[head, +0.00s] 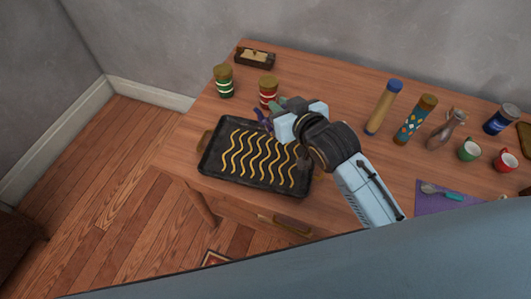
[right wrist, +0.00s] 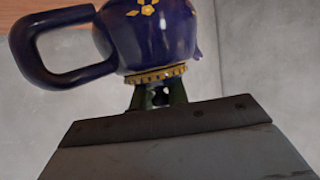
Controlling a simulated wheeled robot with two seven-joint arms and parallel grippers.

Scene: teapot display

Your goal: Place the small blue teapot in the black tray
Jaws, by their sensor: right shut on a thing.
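The small blue teapot (right wrist: 155,35) is dark blue with gold flowers, a gold band and a looped handle; its top is cut off in the right wrist view. My right gripper (right wrist: 158,95) is shut on it at the gold-banded end. In the head view only a bit of the teapot (head: 261,117) shows beside my right gripper (head: 272,110), which is over the back edge of the black tray. The black tray (head: 214,160) is rectangular, with wavy gold lines, at the table's front left. Nothing stands in its visible part. My left gripper is not in view.
A green-banded jar (head: 223,81) and a red-banded jar (head: 268,91) stand behind the tray. A small dark box (head: 255,58) is at the back. Tall bottles (head: 384,108), a vase (head: 446,129) and mugs (head: 469,150) stand to the right, near a purple cloth (head: 438,204).

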